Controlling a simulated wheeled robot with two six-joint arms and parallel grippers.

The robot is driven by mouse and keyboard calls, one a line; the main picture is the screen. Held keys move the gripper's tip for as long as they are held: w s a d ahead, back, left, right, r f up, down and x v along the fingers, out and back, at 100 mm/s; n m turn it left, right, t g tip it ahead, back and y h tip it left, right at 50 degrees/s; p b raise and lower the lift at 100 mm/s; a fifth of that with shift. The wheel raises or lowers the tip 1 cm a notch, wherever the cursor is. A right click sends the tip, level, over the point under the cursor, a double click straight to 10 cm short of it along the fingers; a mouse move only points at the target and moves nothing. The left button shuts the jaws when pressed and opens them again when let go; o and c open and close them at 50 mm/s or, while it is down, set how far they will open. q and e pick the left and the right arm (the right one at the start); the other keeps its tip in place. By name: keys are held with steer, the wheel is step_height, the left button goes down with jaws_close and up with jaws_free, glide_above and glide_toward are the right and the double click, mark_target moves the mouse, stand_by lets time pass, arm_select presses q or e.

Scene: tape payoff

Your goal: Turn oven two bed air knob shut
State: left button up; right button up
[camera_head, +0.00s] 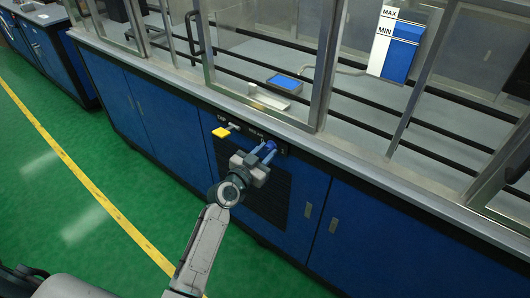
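A small panel on the front of the blue bench carries a yellow handle (222,132) and, to its right, a blue part (268,149) that looks like a knob. The printed labels beside them are too small to read. My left gripper (262,157) is right up against the blue part, and the gripper body covers the panel below it. Whether the fingers are around the blue part or only beside it is not clear. Whether they touch it cannot be told. My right gripper is not in view.
A dark slatted vent (268,195) lies below the panel. Blue cabinet doors (340,230) run to both sides. Above stands a glazed metal-framed enclosure with a blue-topped device (285,83) and a MAX/MIN gauge (398,45). The green floor (60,190) at left is clear.

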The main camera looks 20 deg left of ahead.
arm_select(q)
steer(key=shift+n, duration=0.4)
steer(key=shift+r+n, duration=0.1)
steer(key=shift+n, duration=0.8)
steer(key=shift+n+p, duration=0.4)
steer(key=shift+n, duration=0.9)
steer(key=n+p, duration=0.1)
steer(key=n, duration=0.1)
steer(key=shift+r+n, duration=0.1)
steer(key=shift+n, duration=0.2)
steer(key=n+p, duration=0.1)
steer(key=n, duration=0.4)
steer(key=shift+a+g, duration=0.1)
steer(key=shift+g, duration=0.3)
steer(key=shift+n+h+p, duration=0.4)
steer(key=shift+n+p, duration=0.45)
steer(key=shift+n, duration=1.45)
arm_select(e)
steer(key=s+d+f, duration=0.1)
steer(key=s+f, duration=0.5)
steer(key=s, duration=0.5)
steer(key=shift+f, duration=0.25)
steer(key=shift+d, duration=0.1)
